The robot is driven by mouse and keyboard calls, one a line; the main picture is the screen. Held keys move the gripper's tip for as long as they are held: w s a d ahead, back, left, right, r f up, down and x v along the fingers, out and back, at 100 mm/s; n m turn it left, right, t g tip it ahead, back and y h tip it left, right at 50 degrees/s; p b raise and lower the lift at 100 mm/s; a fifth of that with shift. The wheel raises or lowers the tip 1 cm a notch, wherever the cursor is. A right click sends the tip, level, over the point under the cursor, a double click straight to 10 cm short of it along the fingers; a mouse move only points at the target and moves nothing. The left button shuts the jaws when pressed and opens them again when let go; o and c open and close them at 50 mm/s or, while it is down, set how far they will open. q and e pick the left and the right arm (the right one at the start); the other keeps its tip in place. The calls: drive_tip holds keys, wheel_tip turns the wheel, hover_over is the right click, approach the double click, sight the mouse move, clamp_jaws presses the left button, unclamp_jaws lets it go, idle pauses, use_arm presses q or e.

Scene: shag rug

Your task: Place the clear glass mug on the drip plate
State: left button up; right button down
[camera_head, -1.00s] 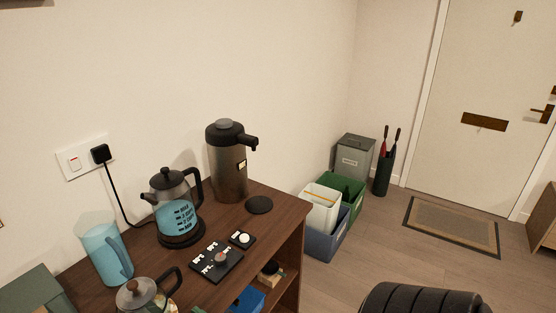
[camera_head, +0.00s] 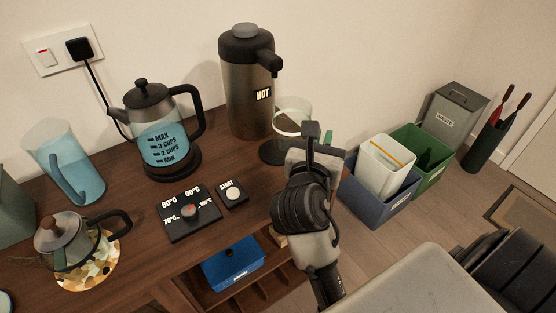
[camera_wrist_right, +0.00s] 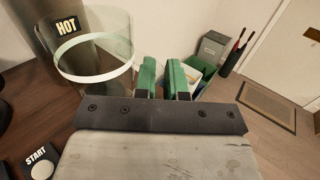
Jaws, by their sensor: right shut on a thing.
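The clear glass mug (camera_head: 291,107) is upright beside the hot-water dispenser, with its pale rim showing. It also shows in the right wrist view (camera_wrist_right: 95,62), left of the green finger pads. My right gripper (camera_head: 313,137) is shut on the mug at its right side; the same gripper shows in the wrist view (camera_wrist_right: 165,80). The black round drip plate (camera_head: 271,152) lies on the wooden cabinet top at the dispenser's foot, partly behind the mug and my gripper. I cannot tell whether the mug's base touches it. My left gripper is not in view.
The steel dispenser marked HOT (camera_head: 247,92) stands close left of the mug. A kettle (camera_head: 163,140), control panel (camera_head: 188,213), start button (camera_head: 232,193), blue pitcher (camera_head: 66,160) and glass teapot (camera_head: 75,240) stand farther left. Bins (camera_head: 385,165) stand on the floor right.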

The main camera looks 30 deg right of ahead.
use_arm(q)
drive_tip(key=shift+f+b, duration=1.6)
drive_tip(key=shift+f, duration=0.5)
use_arm(e)
drive_tip(key=shift+m+g+h, duration=0.5)
drive_tip(key=shift+g, duration=0.1)
drive_tip(key=shift+w+d+f, duration=0.3)
drive_tip(key=shift+w+f, duration=1.55)
drive_tip(key=shift+w+d+f, duration=0.35)
drive_tip(key=shift+w+f, duration=1.5)
drive_tip(key=shift+f, duration=0.05)
drive_tip(key=shift+w+d+f, duration=0.3)
drive_tip(key=shift+w+f, duration=1.55)
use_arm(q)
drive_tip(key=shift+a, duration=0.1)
use_arm(e)
drive_tip(key=shift+f, duration=0.15)
drive_tip(key=c, duration=1.2)
unclamp_jaws()
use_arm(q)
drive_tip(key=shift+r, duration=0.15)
